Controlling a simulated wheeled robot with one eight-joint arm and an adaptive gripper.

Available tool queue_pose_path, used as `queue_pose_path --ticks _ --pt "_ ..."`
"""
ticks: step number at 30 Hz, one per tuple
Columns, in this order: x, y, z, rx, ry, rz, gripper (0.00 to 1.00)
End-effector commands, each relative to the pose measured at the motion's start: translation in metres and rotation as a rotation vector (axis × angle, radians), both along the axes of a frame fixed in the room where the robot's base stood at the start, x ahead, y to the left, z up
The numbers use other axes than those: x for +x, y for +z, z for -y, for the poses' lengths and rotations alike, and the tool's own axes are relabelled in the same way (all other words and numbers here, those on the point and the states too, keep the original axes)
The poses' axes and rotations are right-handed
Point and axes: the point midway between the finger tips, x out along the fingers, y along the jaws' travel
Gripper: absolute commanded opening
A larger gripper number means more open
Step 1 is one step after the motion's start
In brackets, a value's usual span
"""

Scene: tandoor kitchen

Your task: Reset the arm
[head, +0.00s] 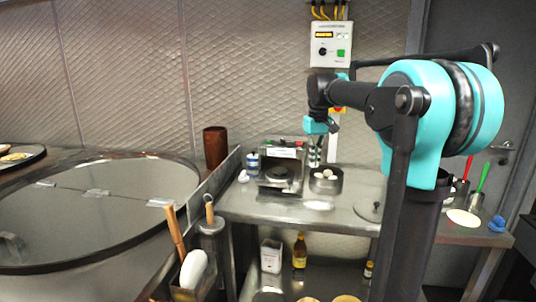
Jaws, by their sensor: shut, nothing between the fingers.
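My arm is teal and black and rises at the right of the head view. It is folded, with its forearm reaching left across the picture. My gripper (316,152) hangs down from the teal wrist in front of the back wall, over the far part of the steel counter. It is small in the picture, and its fingers are shut and empty. I cannot tell its exact height above the counter.
A steel counter (335,212) holds a scale-like device (283,178) and a round dark bowl (326,181) with pale balls. At left is a large round lid (95,205). A tool holder (190,292) stands in front. Bottles stand on the lower shelf. A control box (331,44) hangs on the wall.

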Motion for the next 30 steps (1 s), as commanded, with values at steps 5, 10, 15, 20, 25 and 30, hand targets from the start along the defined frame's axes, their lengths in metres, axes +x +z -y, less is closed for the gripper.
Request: queue_pose_path --ticks 5,10,15,20,25,30 --pt "-0.027 -0.043 0.006 0.005 -0.039 0.044 0.00" --pt "-0.075 -0.108 0.015 0.016 -0.097 0.109 0.00" --pt "-0.148 -0.187 0.024 0.030 -0.169 0.190 0.00" --pt "-0.213 -0.247 0.029 0.045 -0.225 0.255 0.00" --pt "-0.255 -0.281 0.031 0.055 -0.259 0.294 0.00" --pt "-0.265 -0.289 0.032 0.058 -0.268 0.304 0.00"
